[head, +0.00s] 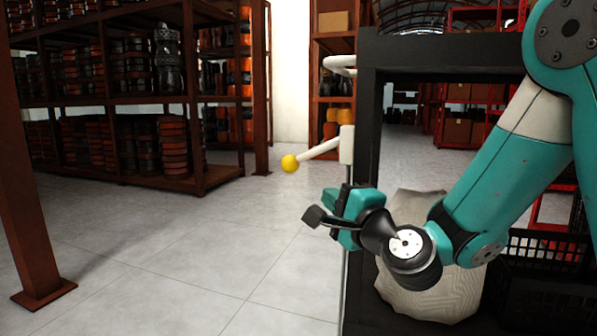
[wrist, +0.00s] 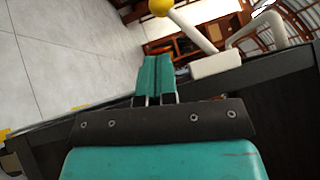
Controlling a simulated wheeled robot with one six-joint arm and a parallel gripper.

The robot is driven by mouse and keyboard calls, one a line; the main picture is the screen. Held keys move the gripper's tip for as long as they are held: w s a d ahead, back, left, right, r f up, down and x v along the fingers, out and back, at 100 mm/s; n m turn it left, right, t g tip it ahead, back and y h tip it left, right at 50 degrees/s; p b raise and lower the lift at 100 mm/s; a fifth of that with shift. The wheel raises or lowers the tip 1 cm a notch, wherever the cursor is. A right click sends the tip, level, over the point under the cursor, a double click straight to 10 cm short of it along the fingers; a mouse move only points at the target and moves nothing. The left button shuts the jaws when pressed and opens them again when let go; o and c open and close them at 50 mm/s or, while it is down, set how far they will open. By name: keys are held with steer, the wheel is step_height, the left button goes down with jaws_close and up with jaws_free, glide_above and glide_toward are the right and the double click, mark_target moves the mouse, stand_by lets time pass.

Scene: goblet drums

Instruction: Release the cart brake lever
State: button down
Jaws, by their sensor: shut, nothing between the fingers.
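The brake lever (head: 318,150) is a white rod ending in a yellow ball knob (head: 289,163). It runs out to the left and slightly down from a white upright pivot on the dark cart frame (head: 366,110). In the wrist view the lever (wrist: 194,30) and its yellow knob (wrist: 161,7) show at the top, beyond the fingertips. My gripper (head: 345,202) is below the lever in the head view, apart from it. In the wrist view my gripper's teal fingers (wrist: 157,70) are together with nothing between them. The fingertips are partly hidden in the head view.
A beige sack (head: 425,290) and a black crate (head: 545,250) are in the cart. A white handle (head: 340,64) sticks out near the cart's top. Brown shelves (head: 110,102) of drums stand at the back left. The tiled floor left of the cart is clear.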

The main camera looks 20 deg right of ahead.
mark_target(293, 167)
steer(key=p+x, duration=0.3)
steer(key=x, duration=0.1)
steer(key=p+x, duration=0.8)
steer(key=shift+r, duration=0.35)
steer(key=shift+w+a+f+p, duration=0.2)
steer(key=shift+w+p, duration=0.4)
steer(key=shift+p, duration=0.1)
